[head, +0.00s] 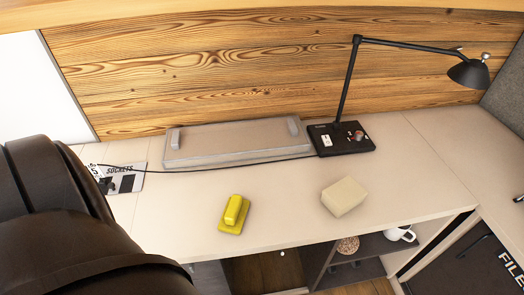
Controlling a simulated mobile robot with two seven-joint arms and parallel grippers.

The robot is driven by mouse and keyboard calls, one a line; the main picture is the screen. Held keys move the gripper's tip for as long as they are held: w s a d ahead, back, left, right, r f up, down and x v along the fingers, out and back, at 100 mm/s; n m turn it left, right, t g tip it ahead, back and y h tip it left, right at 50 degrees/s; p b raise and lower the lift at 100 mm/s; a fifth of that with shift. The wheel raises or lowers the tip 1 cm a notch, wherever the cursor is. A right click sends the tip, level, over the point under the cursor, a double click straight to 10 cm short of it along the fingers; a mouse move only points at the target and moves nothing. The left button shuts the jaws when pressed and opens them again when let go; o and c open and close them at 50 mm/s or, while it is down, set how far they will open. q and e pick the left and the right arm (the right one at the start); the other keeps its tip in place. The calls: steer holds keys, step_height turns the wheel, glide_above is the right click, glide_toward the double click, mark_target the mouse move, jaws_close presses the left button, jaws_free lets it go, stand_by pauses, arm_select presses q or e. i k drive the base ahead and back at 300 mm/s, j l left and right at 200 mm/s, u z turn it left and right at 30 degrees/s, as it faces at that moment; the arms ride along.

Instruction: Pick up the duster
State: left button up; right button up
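A yellow duster (234,214) with a raised grip on a flat base lies on the pale desk (280,185), left of the middle and near the front edge. Nothing is touching it. A large dark part of my arm fills the lower left of the head view and covers that end of the desk. Neither of my grippers shows.
A beige block (344,196) lies right of the duster. Behind are a grey tray-like box (235,143), a black lamp (347,85) on a dark base, a cable and a sockets sheet (122,178). A white mug (401,234) sits on a lower shelf.

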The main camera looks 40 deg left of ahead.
mark_target(233, 218)
steer(key=i+l+u, duration=0.1)
steer(key=u, duration=0.25)
steer(key=l+u, duration=0.15)
steer(key=u, duration=0.2)
steer(key=i+l+u, duration=0.1)
steer(key=u, duration=0.25)
